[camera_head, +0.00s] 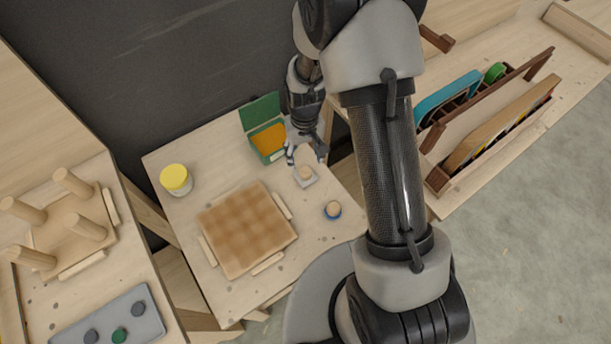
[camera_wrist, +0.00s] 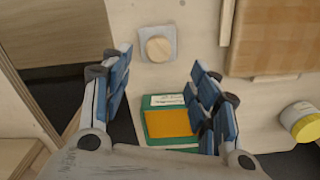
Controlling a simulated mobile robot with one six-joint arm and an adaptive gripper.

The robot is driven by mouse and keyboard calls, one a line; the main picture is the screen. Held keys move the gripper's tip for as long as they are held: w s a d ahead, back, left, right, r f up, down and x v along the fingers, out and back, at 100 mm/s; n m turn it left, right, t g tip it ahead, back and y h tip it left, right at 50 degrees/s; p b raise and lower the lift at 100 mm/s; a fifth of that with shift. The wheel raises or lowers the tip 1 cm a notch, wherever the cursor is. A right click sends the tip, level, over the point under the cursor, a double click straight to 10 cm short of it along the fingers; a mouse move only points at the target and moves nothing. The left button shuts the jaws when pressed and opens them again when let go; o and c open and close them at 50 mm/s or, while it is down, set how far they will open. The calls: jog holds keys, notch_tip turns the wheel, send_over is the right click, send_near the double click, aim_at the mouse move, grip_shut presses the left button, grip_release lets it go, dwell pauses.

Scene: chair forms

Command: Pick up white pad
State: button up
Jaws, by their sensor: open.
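A pale grey-white square pad (camera_head: 311,183) with a round wooden disc or knob (camera_head: 306,173) on it lies on the light wooden table. In the wrist view the pad (camera_wrist: 170,31) is near the top, just beyond my fingertips, with the wooden disc (camera_wrist: 158,49) at its middle. My gripper (camera_head: 306,160) is open and points down at the table near the pad, between it and the green box. In the wrist view my gripper's blue-grey fingers (camera_wrist: 160,60) are spread wide with nothing between the tips. I cannot tell the exact height of the fingertips.
An open green box (camera_head: 263,92) with orange contents stands close behind my gripper. A rack (camera_head: 487,97) holding panels stands right. Pegs (camera_head: 73,183) stand left.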

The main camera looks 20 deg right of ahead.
aim_at(305, 169)
jog(key=f+b, duration=0.1)
jog(key=f, duration=0.3)
jog(key=f+b, duration=0.2)
jog(key=f, duration=0.3)
jog(key=shift+w+d+f, duration=0.15)
jog(key=shift+w, duration=0.05)
jog(key=c, duration=1.2)
jog(key=shift+c, duration=0.2)
jog(key=shift+r, duration=0.2)
notch_tip(305, 169, up, 20)
jog(key=p, duration=0.5)
jog(key=shift+p, duration=0.4)
jog(key=shift+f, duration=0.1)
